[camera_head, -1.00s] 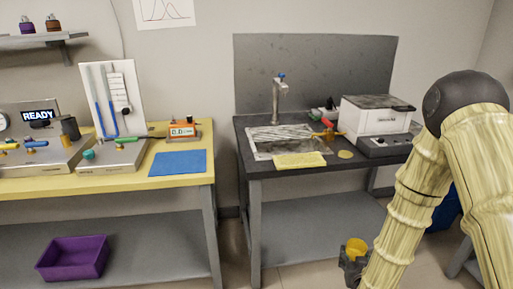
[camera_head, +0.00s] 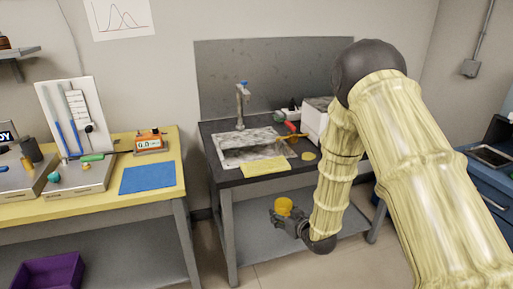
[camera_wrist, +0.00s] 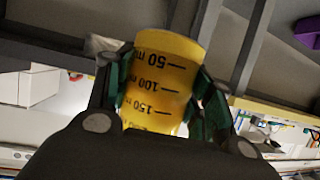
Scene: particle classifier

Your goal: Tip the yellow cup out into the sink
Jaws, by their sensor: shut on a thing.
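The yellow cup (camera_head: 284,206) is held in my gripper (camera_head: 283,217), in front of the sink bench and lower than its top. In the wrist view the cup (camera_wrist: 160,80) sits between the green finger pads of my gripper (camera_wrist: 165,95), with volume marks on its side. Its contents are not visible. The sink (camera_head: 252,150) is a metal basin in the dark bench top, beyond and above the cup, with a tap (camera_head: 241,105) at its back.
A yellow cloth (camera_head: 264,168) lies at the sink's front edge. A red-handled item (camera_head: 290,127) and a white machine (camera_head: 314,122) stand to its right. The yellow-topped bench (camera_head: 95,200) with a blue mat (camera_head: 147,178) is at left. A gap separates the benches.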

